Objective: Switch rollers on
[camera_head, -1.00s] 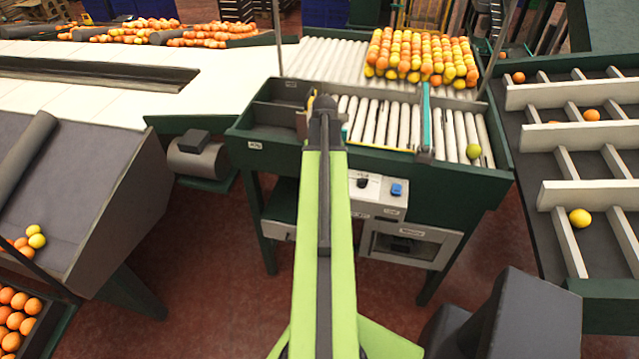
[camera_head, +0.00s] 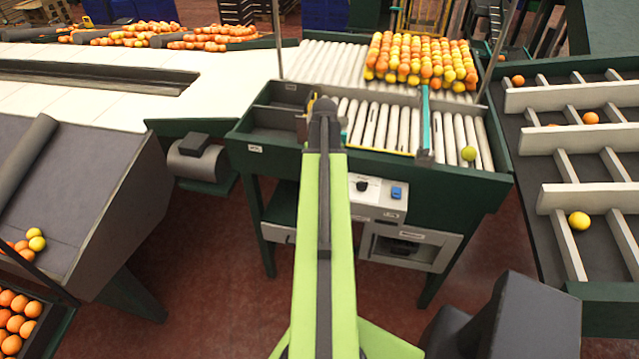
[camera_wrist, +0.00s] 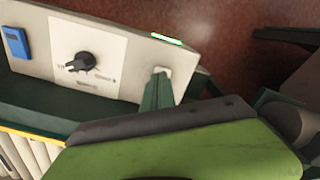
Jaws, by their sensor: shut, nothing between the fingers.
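The control panel (camera_head: 378,190) is on the front of the roller table, with a black rotary knob (camera_head: 362,185) and a blue switch (camera_head: 397,193). My arm covers its left part. In the wrist view the panel (camera_wrist: 120,35) shows the knob (camera_wrist: 80,62), the blue switch (camera_wrist: 17,42) and a glowing green strip (camera_wrist: 167,39). My gripper (camera_wrist: 160,82) is shut and empty, its tip at a small pale part of the panel right of the knob. I cannot tell whether it touches. The rollers (camera_head: 383,125) lie above the panel, with a yellow-green fruit (camera_head: 468,153).
Many oranges and yellow fruits (camera_head: 420,58) sit on the rear rollers. Slatted lanes (camera_head: 575,140) with a few fruits stand at right. A grey chute (camera_head: 75,195) and a crate of oranges (camera_head: 15,325) are at left.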

